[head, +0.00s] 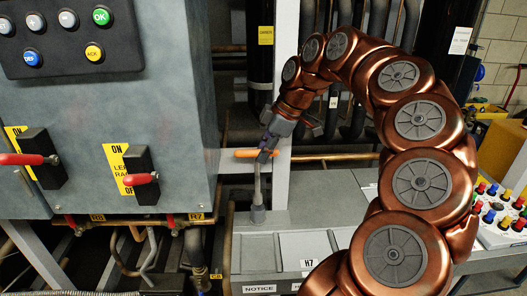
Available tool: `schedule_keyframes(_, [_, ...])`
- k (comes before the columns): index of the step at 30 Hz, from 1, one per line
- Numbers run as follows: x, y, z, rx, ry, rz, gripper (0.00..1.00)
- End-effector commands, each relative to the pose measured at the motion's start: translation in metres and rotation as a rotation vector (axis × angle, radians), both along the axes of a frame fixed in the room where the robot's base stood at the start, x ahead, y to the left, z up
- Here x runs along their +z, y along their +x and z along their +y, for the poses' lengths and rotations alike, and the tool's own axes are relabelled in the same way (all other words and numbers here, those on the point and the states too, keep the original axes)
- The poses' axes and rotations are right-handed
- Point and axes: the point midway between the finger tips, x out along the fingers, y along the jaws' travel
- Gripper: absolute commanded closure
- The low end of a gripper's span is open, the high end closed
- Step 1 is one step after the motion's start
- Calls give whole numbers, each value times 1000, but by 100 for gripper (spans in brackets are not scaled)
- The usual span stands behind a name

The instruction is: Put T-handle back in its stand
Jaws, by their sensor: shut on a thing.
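The T-handle has an orange crossbar (244,153) and a thin grey stem (257,183) that hangs down from it, close to upright. My gripper (267,153) is shut on the crossbar, right of its middle, reaching down from above. The grey stand (257,214) is a small conical socket on the light grey ledge. The stem's lower end meets the top of the stand in this view. I cannot tell whether it is inside the stand or just in front of or behind it.
A grey control cabinet (110,95) with red levers (141,179) stands close on the left. A pale upright post (283,165) is right behind the handle. Dark pipes (357,105) run behind my arm. A panel of coloured buttons (500,212) is at the far right.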

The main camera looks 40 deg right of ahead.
Motion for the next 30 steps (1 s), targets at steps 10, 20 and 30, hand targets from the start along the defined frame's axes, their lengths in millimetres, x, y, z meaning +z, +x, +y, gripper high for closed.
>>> schedule_keyframes(10, [-6, 0, 0, -1, 1, -1, 100])
schedule_keyframes(20, [-17, 0, 0, -1, 1, -1, 100])
schedule_keyframes(30, [-27, 0, 0, -1, 1, -1, 100])
